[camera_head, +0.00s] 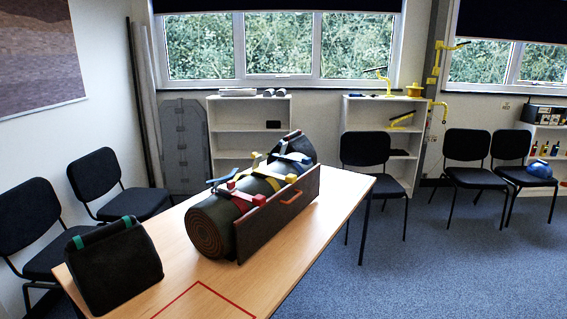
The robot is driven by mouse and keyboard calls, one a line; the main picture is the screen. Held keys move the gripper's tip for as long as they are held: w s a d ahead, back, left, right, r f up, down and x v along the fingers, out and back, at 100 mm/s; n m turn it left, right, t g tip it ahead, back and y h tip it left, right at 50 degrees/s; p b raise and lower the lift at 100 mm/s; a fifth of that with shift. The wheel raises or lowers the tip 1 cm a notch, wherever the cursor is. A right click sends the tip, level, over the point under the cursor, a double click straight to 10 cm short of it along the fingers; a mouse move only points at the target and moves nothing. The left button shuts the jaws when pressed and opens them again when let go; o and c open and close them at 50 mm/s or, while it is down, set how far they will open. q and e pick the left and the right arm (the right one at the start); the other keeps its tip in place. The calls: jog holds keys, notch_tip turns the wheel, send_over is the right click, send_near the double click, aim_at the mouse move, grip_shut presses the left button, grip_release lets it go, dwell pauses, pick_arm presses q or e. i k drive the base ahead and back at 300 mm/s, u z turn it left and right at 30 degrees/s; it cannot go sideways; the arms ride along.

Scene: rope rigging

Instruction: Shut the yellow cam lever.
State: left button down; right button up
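A rolled dark green mat (207,229) lies on the wooden table, with several coloured straps and buckles across it. A yellow strap with its buckle (268,178) crosses the middle of the roll, and a yellow part reaches right towards the brown board. The yellow cam lever is too small here to tell its exact angle. A red buckle (243,195) sits nearer, with a blue lever (222,178) sticking out to the left. Neither of my grippers is in view.
A brown board (280,212) with an orange handle (291,197) stands along the roll's right side. A black bag (113,266) stands at the table's left end. A red outline (203,284) marks bare tabletop in front. Chairs and shelves stand around the table.

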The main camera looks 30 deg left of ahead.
aim_at(257, 158)
jog(key=z, duration=2.4)
jog(key=k, duration=1.75)
jog(key=u, duration=0.6)
jog(key=k, duration=0.9)
jog(key=u, duration=1.95)
jog(key=i, duration=1)
